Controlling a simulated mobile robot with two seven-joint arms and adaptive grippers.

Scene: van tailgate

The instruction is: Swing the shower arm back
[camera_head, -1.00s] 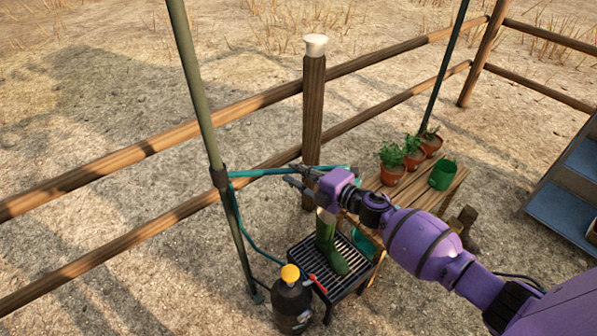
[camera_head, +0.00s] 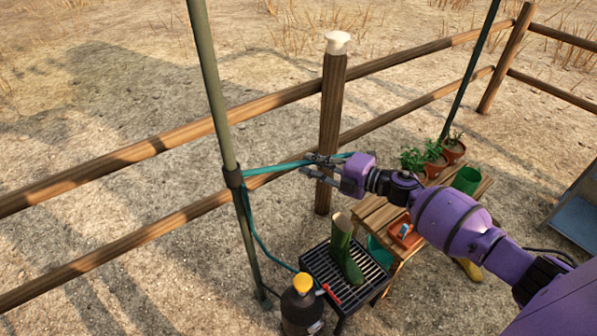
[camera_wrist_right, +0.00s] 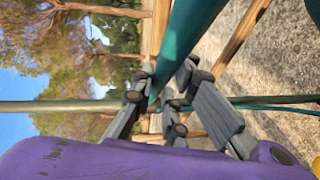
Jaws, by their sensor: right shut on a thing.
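The shower arm (camera_head: 275,168) is a teal tube that reaches right from a collar on an upright green pole (camera_head: 216,100). My right gripper (camera_head: 314,164) is shut on it towards its outer end, in front of the fence post. In the right wrist view the teal tube (camera_wrist_right: 188,35) runs between the grey fingers, which hide part of it. The tube's far end is partly hidden behind the gripper in the head view. My left gripper is not in view.
Below stand a black slatted grate (camera_head: 374,277) with a green boot (camera_head: 345,255) on it and a dark bottle with a yellow cap (camera_head: 302,305). A wooden bench (camera_head: 375,213) with potted plants is at right. A rail fence (camera_head: 150,147) runs behind.

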